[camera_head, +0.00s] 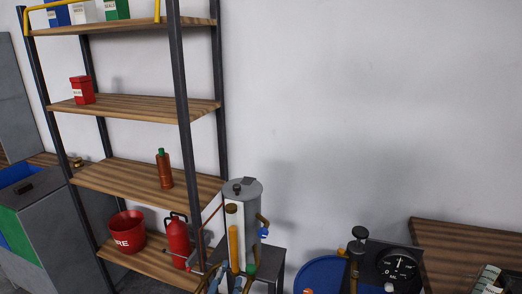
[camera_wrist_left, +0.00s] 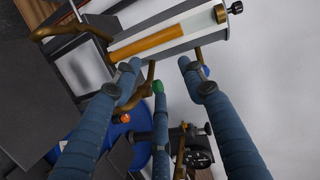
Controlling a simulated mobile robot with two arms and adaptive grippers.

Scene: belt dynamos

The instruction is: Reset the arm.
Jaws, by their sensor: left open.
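My left gripper (camera_head: 228,284) is at the bottom of the head view, in front of a grey metal cylinder (camera_head: 246,200) with an orange sight tube and brass pipes. In the left wrist view, the blue fingers of my left gripper (camera_wrist_left: 157,72) are spread apart with nothing held between them. The cylinder (camera_wrist_left: 195,35) lies across the top of that view, just beyond the fingertips. Whether any finger touches it is not clear. My right gripper is not in view.
A shelf rack (camera_head: 145,105) stands at the left, with a red fire bucket (camera_head: 127,231) and a red extinguisher (camera_head: 178,240) low down. A dial gauge (camera_head: 398,265), a blue drum (camera_head: 322,274) and a wooden table (camera_head: 470,245) are at the lower right.

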